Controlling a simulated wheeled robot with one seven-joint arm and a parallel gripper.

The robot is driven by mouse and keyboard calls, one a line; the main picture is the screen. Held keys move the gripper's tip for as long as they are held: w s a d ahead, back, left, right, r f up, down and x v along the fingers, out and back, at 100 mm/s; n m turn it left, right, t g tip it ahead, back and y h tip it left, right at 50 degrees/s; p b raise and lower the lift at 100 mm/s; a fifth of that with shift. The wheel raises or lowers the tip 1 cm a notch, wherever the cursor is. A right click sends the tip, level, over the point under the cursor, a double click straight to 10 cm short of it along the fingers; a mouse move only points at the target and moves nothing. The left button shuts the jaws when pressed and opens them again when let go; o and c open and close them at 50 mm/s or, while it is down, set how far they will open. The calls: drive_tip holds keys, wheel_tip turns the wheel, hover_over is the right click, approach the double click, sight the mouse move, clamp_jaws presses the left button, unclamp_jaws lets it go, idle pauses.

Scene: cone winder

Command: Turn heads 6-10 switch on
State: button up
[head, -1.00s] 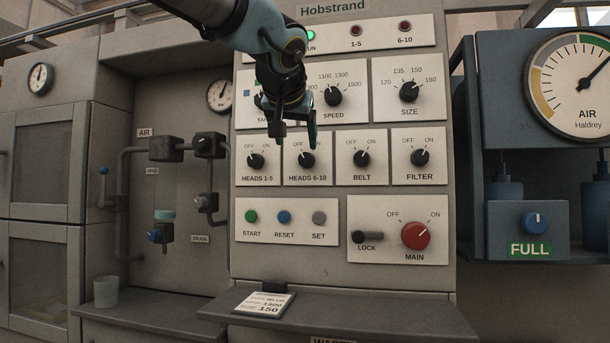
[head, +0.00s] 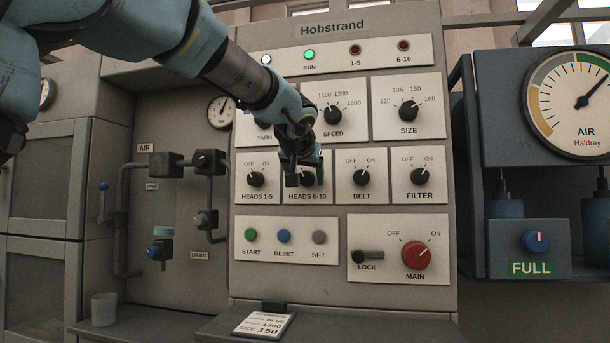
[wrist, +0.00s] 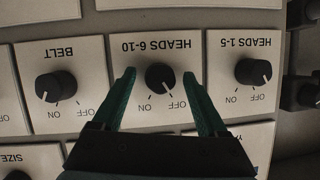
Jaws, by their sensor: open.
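The heads 6-10 switch (wrist: 159,77) is a round black knob on a white plate, seen upside down in the wrist view. Its white pointer line points toward the OFF mark. My gripper (wrist: 159,74) is open, with one green finger on each side of the knob and a visible gap on both sides. In the head view my gripper (head: 305,182) is in front of the heads 6-10 plate (head: 324,197) and hides most of its knob and its OFF/ON marks. The 6-10 lamp (head: 404,45) is dark red.
The heads 1-5 knob (wrist: 253,72) and the belt knob (wrist: 56,86) flank the switch closely. The speed knob (head: 332,115) is above. Start, reset and set buttons (head: 284,237) and the red main knob (head: 415,255) are below. The run lamp (head: 309,54) is green.

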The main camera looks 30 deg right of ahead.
clamp_jaws()
idle(0.6)
